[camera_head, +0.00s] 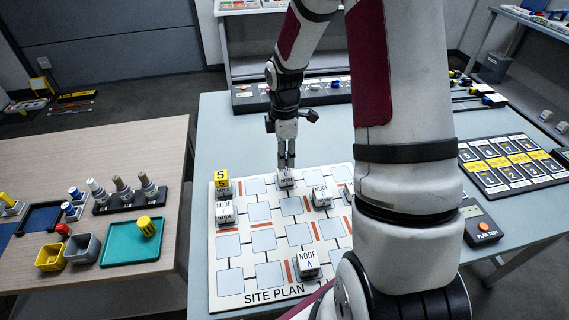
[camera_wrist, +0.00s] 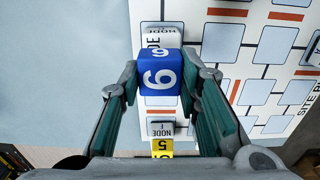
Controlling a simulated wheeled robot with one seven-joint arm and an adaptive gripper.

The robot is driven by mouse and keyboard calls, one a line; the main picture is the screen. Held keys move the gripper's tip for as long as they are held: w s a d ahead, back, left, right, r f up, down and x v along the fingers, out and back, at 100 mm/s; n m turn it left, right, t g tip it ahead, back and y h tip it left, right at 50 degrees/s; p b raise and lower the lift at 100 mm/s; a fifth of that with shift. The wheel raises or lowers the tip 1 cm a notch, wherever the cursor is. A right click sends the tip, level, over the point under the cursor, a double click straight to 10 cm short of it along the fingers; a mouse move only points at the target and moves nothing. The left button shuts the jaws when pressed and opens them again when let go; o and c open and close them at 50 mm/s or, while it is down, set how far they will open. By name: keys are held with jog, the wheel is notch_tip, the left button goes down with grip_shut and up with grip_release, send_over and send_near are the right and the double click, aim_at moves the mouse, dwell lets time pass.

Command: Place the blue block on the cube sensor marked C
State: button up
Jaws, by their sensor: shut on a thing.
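The blue block (camera_wrist: 160,76), with a white 6 on its faces, is between the two fingers of my gripper (camera_wrist: 161,84) in the wrist view. The gripper is shut on it. In the head view my gripper (camera_head: 287,163) points down at the far part of the site plan board, over or close to a white cube (camera_head: 285,179); I cannot make out the blue block there. In the wrist view a white NODE cube (camera_wrist: 160,36) lies just beyond the block, its letter hidden. I cannot read a C on any cube.
The site plan board (camera_head: 263,297) also bears NODE A (camera_head: 308,263), a NODE I cube (camera_head: 225,214), another NODE cube (camera_head: 321,196) and a yellow 5 block (camera_head: 221,181). A control box (camera_head: 482,224) and number panel (camera_head: 512,166) stand at right. A wooden table (camera_head: 110,150) is at left.

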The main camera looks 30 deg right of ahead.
jog(key=shift+s+f, duration=0.1)
jog(key=shift+f, duration=1.65)
jog(key=shift+f, duration=0.15)
jog(key=o, duration=1)
